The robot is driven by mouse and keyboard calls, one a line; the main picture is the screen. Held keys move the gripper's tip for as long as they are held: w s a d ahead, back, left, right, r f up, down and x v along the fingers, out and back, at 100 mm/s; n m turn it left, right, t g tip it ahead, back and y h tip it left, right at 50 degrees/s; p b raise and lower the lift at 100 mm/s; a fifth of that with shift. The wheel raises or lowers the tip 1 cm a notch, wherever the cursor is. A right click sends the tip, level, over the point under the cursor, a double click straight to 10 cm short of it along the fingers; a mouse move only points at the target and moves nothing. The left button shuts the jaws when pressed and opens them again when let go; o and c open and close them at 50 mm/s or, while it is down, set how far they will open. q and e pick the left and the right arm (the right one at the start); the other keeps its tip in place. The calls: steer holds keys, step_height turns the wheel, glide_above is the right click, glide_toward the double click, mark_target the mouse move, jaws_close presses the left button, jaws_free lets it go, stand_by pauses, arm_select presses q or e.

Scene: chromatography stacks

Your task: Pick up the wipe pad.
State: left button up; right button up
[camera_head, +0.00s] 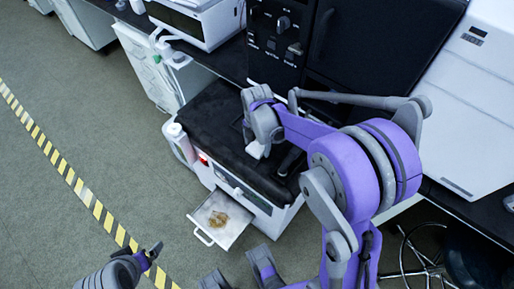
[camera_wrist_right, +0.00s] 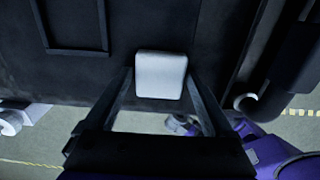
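The wipe pad is a small white square block (camera_wrist_right: 161,75). In the head view it shows as a white patch (camera_head: 255,150) on the black top of the white cabinet, partly hidden by my right wrist. My right gripper (camera_head: 268,148) is over that top with its dark fingers spread, one on each side of the pad. In the right wrist view the fingertips (camera_wrist_right: 160,77) are close beside the pad's left and right edges, and I see no clear grip. My left gripper (camera_head: 152,252) is low at the left, away from the pad, its opening unclear.
The white cabinet (camera_head: 262,212) has an open drawer (camera_head: 222,238) with a brown residue in it. A white bottle (camera_head: 180,140) stands at its left side. A tall black instrument (camera_head: 335,45) rises behind the top. The floor at the left is clear, with yellow-black tape (camera_head: 75,182).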

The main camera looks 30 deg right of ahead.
mark_target(257, 147)
steer(key=c, duration=1)
steer(key=shift+o, duration=0.2)
steer(key=shift+r, duration=0.1)
step_height(257, 147, up, 10)
steer(key=p, duration=0.1)
steer(key=shift+p, duration=0.35)
steer(key=o, duration=0.6)
steer(key=c, duration=0.5)
